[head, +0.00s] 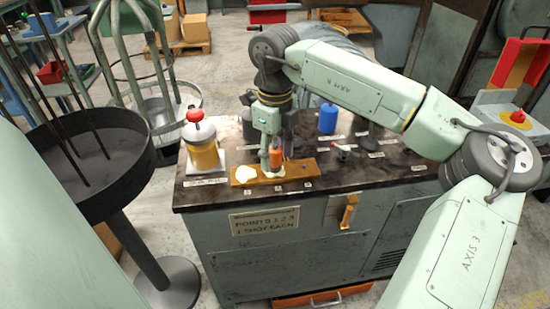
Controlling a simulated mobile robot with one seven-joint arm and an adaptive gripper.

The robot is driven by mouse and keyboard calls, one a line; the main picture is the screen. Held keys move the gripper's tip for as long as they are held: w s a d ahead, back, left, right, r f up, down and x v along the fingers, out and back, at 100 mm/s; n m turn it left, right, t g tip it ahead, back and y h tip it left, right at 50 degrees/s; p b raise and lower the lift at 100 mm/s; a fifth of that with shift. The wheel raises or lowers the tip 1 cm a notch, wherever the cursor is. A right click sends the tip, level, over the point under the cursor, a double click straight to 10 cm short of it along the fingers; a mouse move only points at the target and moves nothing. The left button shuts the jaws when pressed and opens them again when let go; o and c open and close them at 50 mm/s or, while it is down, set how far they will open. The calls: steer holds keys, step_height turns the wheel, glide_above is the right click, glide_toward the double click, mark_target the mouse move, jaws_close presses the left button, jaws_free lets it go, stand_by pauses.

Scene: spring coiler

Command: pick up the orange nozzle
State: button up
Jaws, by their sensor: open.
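The orange nozzle (276,158) stands upright near the middle of a wooden board (295,170), at the front of the dark bench top. Its lower end meets a pale blob on the board. My gripper (268,153) points straight down right at the nozzle, with a finger close along its left side. The jaws are open. The far finger is hard to make out, and I cannot tell whether either finger touches the nozzle. A second pale blob (243,174) lies on the board to the left.
A jar of amber content with a red knob (201,140) stands left on the bench (330,195). A blue cylinder (328,118) and small dark tools stand behind and right. A round dark tray with rods (75,165) stands left of the bench. The front right bench top is fairly clear.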

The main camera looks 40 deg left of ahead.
steer(key=shift+f, duration=0.35)
steer(key=shift+c, duration=0.3)
jaws_close()
